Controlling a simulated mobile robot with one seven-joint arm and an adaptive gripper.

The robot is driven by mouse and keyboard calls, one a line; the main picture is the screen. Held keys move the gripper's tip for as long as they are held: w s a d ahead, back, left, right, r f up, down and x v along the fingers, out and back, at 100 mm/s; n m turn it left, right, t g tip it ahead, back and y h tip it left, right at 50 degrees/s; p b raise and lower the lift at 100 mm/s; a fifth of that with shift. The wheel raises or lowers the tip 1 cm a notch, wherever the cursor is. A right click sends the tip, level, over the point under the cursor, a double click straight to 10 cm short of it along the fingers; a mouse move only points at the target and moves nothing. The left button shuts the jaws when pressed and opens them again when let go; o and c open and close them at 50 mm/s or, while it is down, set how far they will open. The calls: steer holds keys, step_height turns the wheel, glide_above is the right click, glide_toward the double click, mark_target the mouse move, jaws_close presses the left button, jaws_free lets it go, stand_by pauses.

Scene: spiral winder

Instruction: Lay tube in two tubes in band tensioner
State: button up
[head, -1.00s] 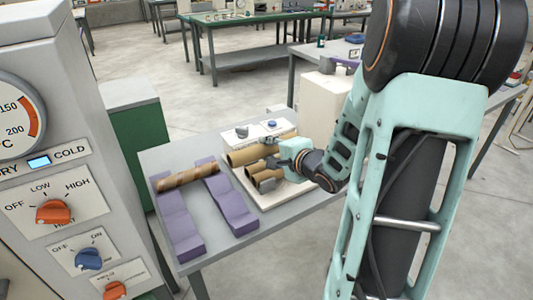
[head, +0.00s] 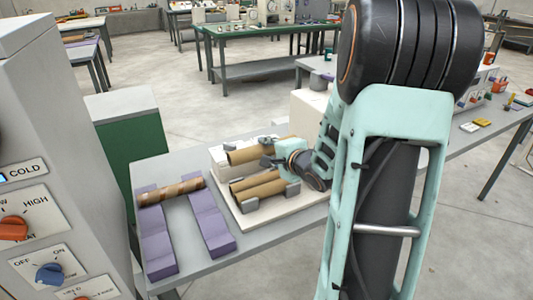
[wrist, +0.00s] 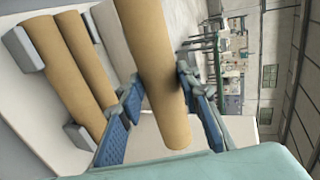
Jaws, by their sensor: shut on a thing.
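My gripper (wrist: 165,110) is shut around a plain brown tube (wrist: 152,60), with one finger on each side of it. In the head view the same tube (head: 247,155) is held above the back part of the white base of the band tensioner (head: 240,216). Two more brown tubes, a nearer one (head: 262,192) and a farther one (head: 250,181), lie side by side between grey end blocks at the front of that base. They also show at the left of the wrist view, apart from the held tube. How high the held tube hangs is unclear.
A spiral-striped tube (head: 170,191) lies across two purple stepped supports (head: 158,245) on the grey table, left of the tensioner. A control cabinet with knobs (head: 40,225) stands at the left front. A green and grey cabinet (head: 135,140) stands behind the table.

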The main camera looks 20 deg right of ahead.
steer(key=shift+w+d+f, duration=0.1)
steer(key=shift+d, duration=0.05)
steer(key=b, duration=0.7)
glide_above(268, 184)
step_height(268, 184, down, 6)
steer(key=shift+w+d+f, duration=0.1)
steer(key=shift+w+d, duration=0.05)
steer(key=shift+f+b, duration=0.85)
steer(key=shift+f, duration=0.95)
steer(key=o, duration=1.2)
steer(key=shift+f, duration=0.15)
steer(key=shift+o, duration=0.2)
